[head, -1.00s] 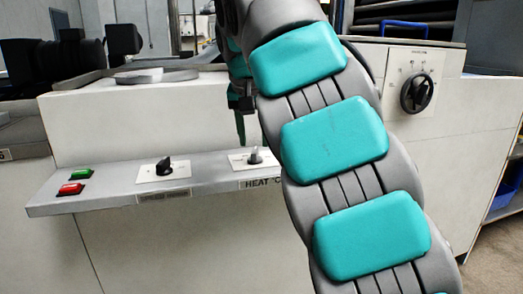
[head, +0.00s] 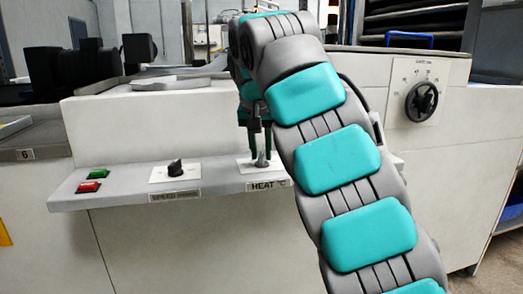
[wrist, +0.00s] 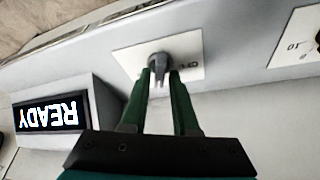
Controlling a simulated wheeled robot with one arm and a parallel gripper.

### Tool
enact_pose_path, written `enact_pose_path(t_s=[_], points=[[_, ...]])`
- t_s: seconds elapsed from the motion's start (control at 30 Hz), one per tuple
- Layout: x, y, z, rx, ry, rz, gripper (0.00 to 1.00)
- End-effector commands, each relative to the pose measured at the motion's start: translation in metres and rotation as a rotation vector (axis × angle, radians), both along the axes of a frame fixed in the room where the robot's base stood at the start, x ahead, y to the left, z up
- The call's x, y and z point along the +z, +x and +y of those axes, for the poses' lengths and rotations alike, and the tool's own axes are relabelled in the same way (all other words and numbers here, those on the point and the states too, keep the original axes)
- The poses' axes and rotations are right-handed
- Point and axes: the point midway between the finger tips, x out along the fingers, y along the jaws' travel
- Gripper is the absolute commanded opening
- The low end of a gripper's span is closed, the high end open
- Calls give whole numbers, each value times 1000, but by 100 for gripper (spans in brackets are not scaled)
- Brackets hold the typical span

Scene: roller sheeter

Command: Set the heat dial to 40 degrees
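The heat dial is a small grey knob (head: 262,160) on a white plate, above the HEAT °C label (head: 268,185) on the machine's ledge. In the wrist view, the knob (wrist: 160,66) lies just beyond my fingertips, and the plate's numbers are mostly covered. My gripper (head: 260,143) points down at the knob in the head view. Its two green fingers (wrist: 162,80) are apart, one toward each side of the knob. I cannot tell whether they touch it. The knob's exact setting is not readable.
The ledge also holds a black speed dial (head: 175,168), a green button (head: 98,174) and a red button (head: 88,187). A READY display (wrist: 48,116) stands near my gripper in the wrist view. A large black dial (head: 421,101) is on the right panel.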

Motion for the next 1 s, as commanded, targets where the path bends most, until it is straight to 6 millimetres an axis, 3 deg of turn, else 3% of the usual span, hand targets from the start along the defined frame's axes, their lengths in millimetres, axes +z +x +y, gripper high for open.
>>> enact_pose_path(t_s=[0.03, 0.23, 0.73, 1.0], points=[[0, 0, 0, 0, 0, 0, 22], [0, 0, 0, 0, 0, 0, 0], [0, 0, 0, 7, 0, 0, 0], [-2, -1, 0, 100, 2, 2, 0]])
